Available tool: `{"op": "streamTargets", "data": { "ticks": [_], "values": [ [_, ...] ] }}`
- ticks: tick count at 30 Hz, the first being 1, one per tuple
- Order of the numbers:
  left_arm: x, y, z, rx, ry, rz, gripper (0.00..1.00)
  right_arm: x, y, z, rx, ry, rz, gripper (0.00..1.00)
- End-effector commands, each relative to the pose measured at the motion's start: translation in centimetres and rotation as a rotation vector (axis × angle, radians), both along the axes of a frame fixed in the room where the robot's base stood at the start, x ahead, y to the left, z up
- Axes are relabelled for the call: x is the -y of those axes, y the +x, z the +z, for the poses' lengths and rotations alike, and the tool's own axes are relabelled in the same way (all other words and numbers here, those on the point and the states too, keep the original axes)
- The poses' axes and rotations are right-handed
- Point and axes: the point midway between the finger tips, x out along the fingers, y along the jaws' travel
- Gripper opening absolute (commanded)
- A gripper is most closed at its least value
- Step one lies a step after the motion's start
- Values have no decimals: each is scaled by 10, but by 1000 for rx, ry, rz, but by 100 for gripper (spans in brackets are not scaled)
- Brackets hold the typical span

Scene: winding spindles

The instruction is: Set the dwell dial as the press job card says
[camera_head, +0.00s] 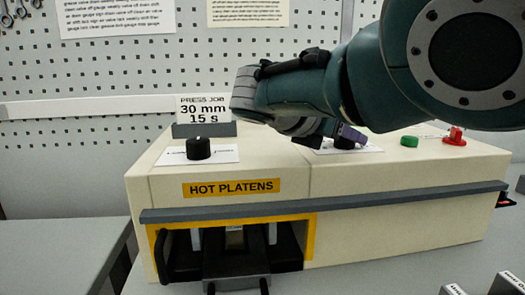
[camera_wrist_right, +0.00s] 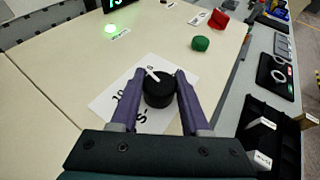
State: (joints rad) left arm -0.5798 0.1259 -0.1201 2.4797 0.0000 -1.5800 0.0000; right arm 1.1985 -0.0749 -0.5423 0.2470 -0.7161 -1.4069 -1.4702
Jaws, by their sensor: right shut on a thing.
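The press job card (camera_head: 203,108) in the head view reads "PRESS JOB 30 mm 15 s". The dwell dial (camera_wrist_right: 158,92) is a black round knob with a white pointer line on a white scale plate (camera_wrist_right: 103,108). In the wrist view the pointer points to the upper left; a "10" and a "5" show on the plate, other marks are partly hidden. My right gripper (camera_wrist_right: 160,98) is shut on the dial, one purple finger at each side. In the head view the dial (camera_head: 345,143) is partly hidden behind my right gripper (camera_head: 347,134). My left gripper is not in view.
Another black knob (camera_head: 198,149) sits on the press's left top. A green button (camera_head: 409,141) and a red control (camera_head: 455,135) stand right of the dial. A yellow-framed opening marked "HOT PLATENS" (camera_head: 232,188) is at the front.

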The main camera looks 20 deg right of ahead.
Motion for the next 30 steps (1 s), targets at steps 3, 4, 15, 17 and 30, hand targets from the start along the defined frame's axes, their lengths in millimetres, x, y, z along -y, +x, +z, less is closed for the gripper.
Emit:
{"op": "streamTargets", "data": {
  "ticks": [3, 4, 15, 17, 30],
  "values": [
    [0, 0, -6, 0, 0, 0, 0, 0, 0, 0, 1, 1, -9, 0],
    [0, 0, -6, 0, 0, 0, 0, 0, 0, 0, 0, 1, -11, 0],
    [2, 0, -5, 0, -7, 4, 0, 0, -1, 1, 0, 1, -13, 0],
    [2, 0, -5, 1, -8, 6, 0, 0, -1, 1, 0, 0, -13, 53],
    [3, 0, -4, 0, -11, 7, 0, 0, -1, 1, -1, 2, -12, 76]
  ]
}}
